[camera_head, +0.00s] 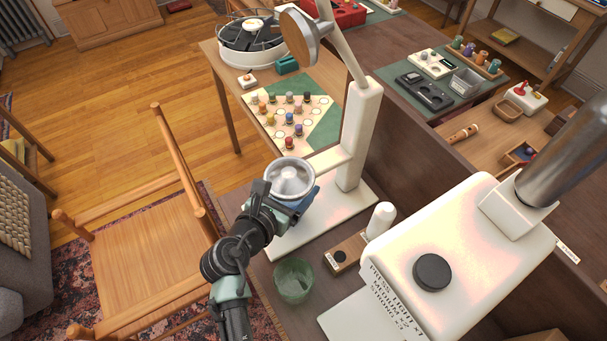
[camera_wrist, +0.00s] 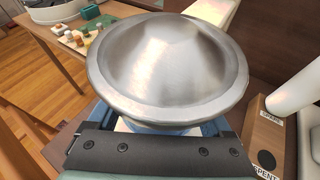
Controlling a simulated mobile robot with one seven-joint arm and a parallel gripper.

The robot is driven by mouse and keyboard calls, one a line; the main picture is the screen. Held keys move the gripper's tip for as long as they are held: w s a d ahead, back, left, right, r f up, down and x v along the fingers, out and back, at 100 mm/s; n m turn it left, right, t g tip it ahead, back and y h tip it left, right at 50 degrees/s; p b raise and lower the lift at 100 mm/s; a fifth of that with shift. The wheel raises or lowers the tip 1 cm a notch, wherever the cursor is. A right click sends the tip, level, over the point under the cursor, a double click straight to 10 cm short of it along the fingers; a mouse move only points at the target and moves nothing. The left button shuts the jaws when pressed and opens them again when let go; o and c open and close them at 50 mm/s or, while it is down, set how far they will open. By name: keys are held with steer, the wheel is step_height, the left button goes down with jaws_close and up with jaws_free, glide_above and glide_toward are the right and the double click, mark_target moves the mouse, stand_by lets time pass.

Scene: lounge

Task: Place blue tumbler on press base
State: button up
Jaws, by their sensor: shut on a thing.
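My gripper (camera_head: 285,207) is shut on a blue body, taken to be the blue tumbler (camera_head: 308,203), which is mostly hidden under a wide silver metal disc (camera_head: 290,176). In the wrist view the disc (camera_wrist: 165,65) fills the middle, with blue parts (camera_wrist: 208,130) just below its rim. The white press stand has a flat base (camera_head: 330,222), an upright column and a side arm reaching toward the disc. My gripper is over the left part of this base. I cannot tell whether the disc touches the side arm, or whether the tumbler touches the base.
A greenish glass (camera_head: 293,281) stands near my arm. A wooden block (camera_head: 345,253) marked "SPENT" with a white upright piece (camera_head: 380,220) is right of it. A large white machine (camera_head: 455,255) with a black button fills the right front. A wooden chair (camera_head: 150,255) is at left.

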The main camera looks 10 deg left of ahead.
steer(key=shift+w+d+f+b, duration=0.15)
steer(key=shift+w+f+b, duration=0.4)
steer(key=shift+f, duration=0.2)
steer(key=shift+r, duration=0.1)
jaws_close()
steer(key=shift+v, duration=0.75)
steer(key=shift+w, duration=0.2)
steer(key=o, duration=1.4)
jaws_free()
steer(key=shift+w+f, duration=0.15)
steer(key=shift+f, duration=0.1)
steer(key=shift+o, duration=0.2)
steer(key=shift+r, duration=0.15)
steer(key=shift+s+r, duration=0.15)
steer(key=shift+s, duration=0.05)
steer(key=p+v, duration=0.1)
steer(key=v, duration=1)
steer(key=shift+s, duration=0.3)
